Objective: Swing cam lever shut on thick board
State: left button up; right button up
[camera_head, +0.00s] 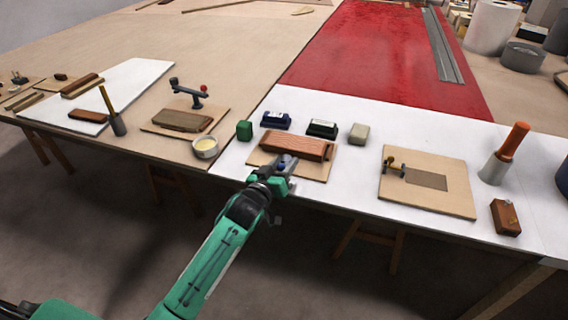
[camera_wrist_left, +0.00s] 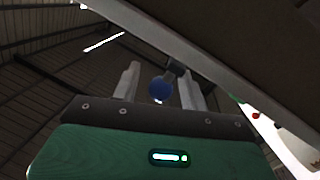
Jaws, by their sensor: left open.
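A reddish-brown board (camera_head: 295,145) lies on a small plywood base at the front of the white sheet. A cam lever with a blue ball knob (camera_head: 281,167) is at its near edge. My left gripper (camera_head: 287,164) is there, open. In the left wrist view the blue knob (camera_wrist_left: 160,89) sits between the two spread fingers of my gripper (camera_wrist_left: 161,76), with a dark lever end (camera_wrist_left: 177,67) behind it. Whether a finger touches the knob cannot be told. The gripper hides much of the lever. My right gripper is not in view.
A second fixture, with a red-knobbed lever (camera_head: 203,89) above an olive-brown board (camera_head: 183,120), stands left. A cream bowl (camera_head: 205,146), green block (camera_head: 244,131) and two dark stamp-like blocks (camera_head: 321,129) are near. A plywood plate (camera_head: 440,200) lies right.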

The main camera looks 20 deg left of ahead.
pick_arm(q)
jog(key=shift+w, duration=0.35)
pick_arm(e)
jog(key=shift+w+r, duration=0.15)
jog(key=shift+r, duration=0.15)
pick_arm(q)
jog(key=shift+c, duration=0.2)
grip_shut()
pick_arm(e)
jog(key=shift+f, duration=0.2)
pick_arm(q)
jog(key=shift+a, duration=0.1)
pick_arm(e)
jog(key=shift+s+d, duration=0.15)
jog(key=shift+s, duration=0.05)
